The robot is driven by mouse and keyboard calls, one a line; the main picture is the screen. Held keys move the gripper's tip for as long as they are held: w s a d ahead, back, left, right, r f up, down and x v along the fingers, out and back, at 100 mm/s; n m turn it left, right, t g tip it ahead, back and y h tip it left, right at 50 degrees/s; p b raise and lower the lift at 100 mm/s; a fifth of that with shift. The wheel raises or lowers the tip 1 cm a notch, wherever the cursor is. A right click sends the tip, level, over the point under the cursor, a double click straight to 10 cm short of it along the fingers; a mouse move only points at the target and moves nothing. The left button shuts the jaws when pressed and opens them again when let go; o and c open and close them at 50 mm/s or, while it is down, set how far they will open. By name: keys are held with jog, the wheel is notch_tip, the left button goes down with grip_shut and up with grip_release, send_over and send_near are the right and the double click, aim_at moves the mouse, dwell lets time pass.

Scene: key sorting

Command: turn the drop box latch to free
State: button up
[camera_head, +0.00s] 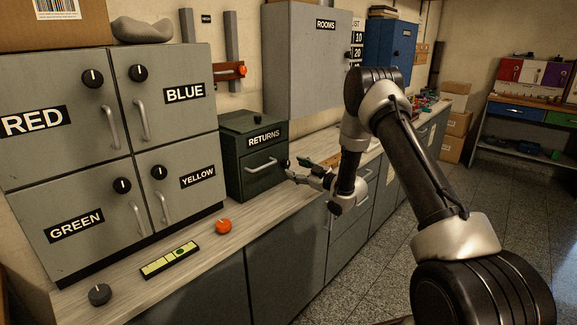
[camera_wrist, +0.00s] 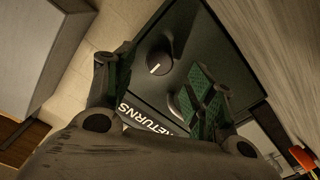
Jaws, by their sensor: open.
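The drop box is the dark green RETURNS box (camera_head: 240,127) on the counter, with a handle on its front. In the wrist view, its dark front (camera_wrist: 140,90) carries a round black latch knob (camera_wrist: 160,54). The knob's white mark points to the lower left of that picture. I cannot make out the knob in the head view. My gripper (camera_head: 289,169) is in front of the box's right side. In the wrist view, my gripper (camera_wrist: 152,78) is open and empty, with one finger on each side of the knob's area; I cannot tell the gap.
A grey cabinet (camera_head: 70,158) with four labelled doors stands left of the box. The ROOMS cabinet (camera_head: 305,60) hangs above right. An orange knob (camera_head: 223,226), a yellow-green strip (camera_head: 169,260) and a black knob (camera_head: 99,294) lie on the counter (camera_head: 205,250).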

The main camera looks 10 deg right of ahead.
aim_at(288, 165)
jog(key=shift+x, duration=2.35)
jog(key=c, duration=1.1)
